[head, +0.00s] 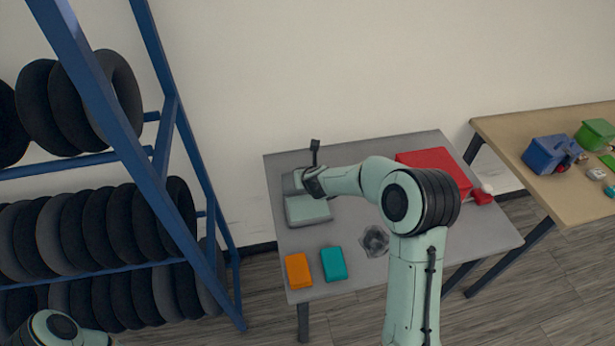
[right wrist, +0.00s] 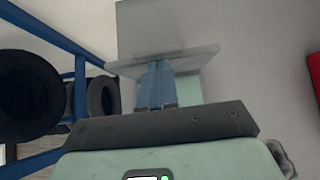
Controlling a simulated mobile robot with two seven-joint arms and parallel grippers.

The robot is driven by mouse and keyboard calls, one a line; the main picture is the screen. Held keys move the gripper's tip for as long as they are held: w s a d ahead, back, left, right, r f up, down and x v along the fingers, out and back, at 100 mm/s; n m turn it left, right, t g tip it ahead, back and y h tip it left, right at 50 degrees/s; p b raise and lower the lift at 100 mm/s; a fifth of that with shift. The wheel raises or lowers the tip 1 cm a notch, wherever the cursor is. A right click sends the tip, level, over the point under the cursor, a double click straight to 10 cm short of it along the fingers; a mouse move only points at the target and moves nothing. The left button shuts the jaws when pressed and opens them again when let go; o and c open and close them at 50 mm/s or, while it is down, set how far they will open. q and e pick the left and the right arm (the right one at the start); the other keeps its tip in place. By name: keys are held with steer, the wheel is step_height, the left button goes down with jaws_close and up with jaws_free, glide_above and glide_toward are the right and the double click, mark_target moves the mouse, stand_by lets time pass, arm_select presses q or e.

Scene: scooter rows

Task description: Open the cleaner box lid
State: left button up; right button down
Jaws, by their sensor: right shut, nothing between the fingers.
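A pale green box (head: 307,211), which looks like the cleaner box, sits at the back left of the grey table in the head view. My right gripper (head: 294,182) is at its far left side, largely hidden by my wrist. In the right wrist view the fingers (right wrist: 157,84) are shut with nothing between them. A thin grey slab (right wrist: 195,58) lies across just beyond the fingertips, with pale green (right wrist: 189,88) below it. I cannot tell whether the slab is the lid, or whether the fingers touch it. My left gripper is out of view.
The grey table (head: 430,256) also holds an orange block (head: 299,270), a teal block (head: 334,264), a grey part (head: 375,241) and a red box (head: 437,165). A blue tire rack (head: 182,130) stands left. A wooden table (head: 545,193) stands right.

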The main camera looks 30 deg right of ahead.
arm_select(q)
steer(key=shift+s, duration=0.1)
arm_select(e)
steer(key=shift+w+d+r, duration=0.1)
steer(key=shift+w+d, duration=0.05)
steer(key=shift+w, duration=0.3)
stand_by(0.4)
steer(key=shift+w+d, duration=0.1)
steer(key=shift+w, duration=0.3)
stand_by(0.3)
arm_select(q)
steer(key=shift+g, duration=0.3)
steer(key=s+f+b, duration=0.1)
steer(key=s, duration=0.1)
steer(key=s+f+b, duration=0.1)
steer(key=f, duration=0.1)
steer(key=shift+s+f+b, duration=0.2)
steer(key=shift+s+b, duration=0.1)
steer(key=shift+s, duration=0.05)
arm_select(e)
steer(key=s+a+r, duration=0.2)
steer(key=s+r, duration=0.1)
steer(key=s, duration=0.6)
steer(key=shift+s+a, duration=0.15)
steer(key=shift+s, duration=0.25)
